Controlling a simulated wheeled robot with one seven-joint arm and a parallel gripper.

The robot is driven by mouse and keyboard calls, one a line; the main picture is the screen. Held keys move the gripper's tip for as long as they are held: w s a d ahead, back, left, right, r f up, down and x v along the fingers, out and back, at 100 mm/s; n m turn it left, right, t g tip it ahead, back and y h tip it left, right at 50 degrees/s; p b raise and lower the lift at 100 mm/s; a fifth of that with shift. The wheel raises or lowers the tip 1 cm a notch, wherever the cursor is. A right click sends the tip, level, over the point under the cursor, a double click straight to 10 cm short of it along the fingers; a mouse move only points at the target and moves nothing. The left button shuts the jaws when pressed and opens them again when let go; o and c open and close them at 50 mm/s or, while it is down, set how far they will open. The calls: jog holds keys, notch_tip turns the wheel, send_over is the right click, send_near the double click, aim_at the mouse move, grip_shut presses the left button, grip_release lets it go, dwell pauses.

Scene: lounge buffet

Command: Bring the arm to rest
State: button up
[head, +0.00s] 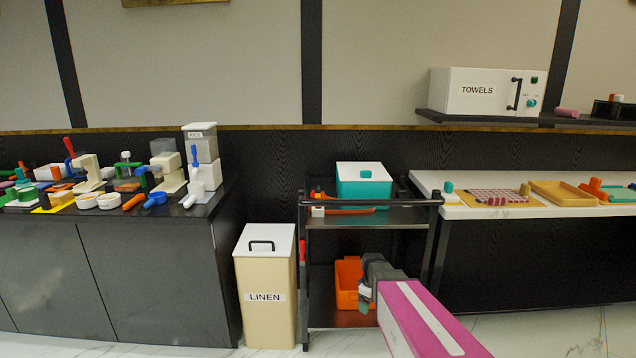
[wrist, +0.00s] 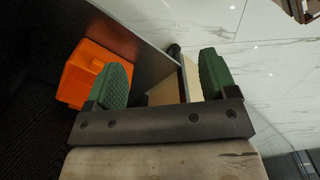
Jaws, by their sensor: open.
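My gripper (wrist: 163,80) shows in the wrist view with its two green-padded fingers spread apart and nothing between them. In the head view my gripper (head: 363,297) is at the end of my magenta arm, low in front of the cart's bottom shelf. It partly hides the right side of an orange bin (head: 347,282) on that shelf.
The dark cart (head: 400,217) bears a teal box with a white lid (head: 364,187). A beige LINEN bin (head: 265,312) stands to its left. A crowded dark counter (head: 150,265) is at left, a white counter (head: 480,212) at right. Marble floor (head: 560,335) is clear at lower right.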

jog(key=s+r+m, duration=0.7)
jog(key=s+m, duration=0.3)
jog(key=s, duration=0.3)
jog(key=shift+r, duration=0.3)
jog(key=shift+a, duration=0.1)
